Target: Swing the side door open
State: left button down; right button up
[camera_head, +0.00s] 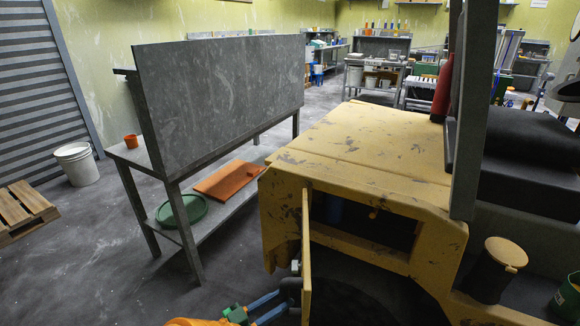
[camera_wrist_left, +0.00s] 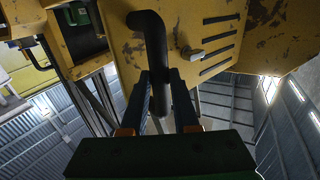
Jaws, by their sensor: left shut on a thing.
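In the left wrist view the door (camera_wrist_left: 215,45) has slots and a small metal latch (camera_wrist_left: 191,52). Its bent black handle (camera_wrist_left: 150,35) runs down between the blue fingers of my left gripper (camera_wrist_left: 161,90), which is shut on it. In the head view my left gripper (camera_head: 284,296) is low in front of the door, its fingertips partly hidden. My right gripper is not in view.
A grey table (camera_head: 228,205) with a tall back panel stands left of the press, with a green tray (camera_head: 182,210) and an orange board (camera_head: 228,180) on its lower shelf. A white bucket (camera_head: 76,165) and a pallet (camera_head: 22,208) are farther left. Floor is clear left of the door.

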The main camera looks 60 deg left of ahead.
pick_arm(q)
jog(key=shift+s+a+f+b, duration=0.1)
jog(key=shift+s+a+b, duration=0.55)
jog(key=shift+s+a, duration=1)
jog(key=c, duration=0.6)
grip_release()
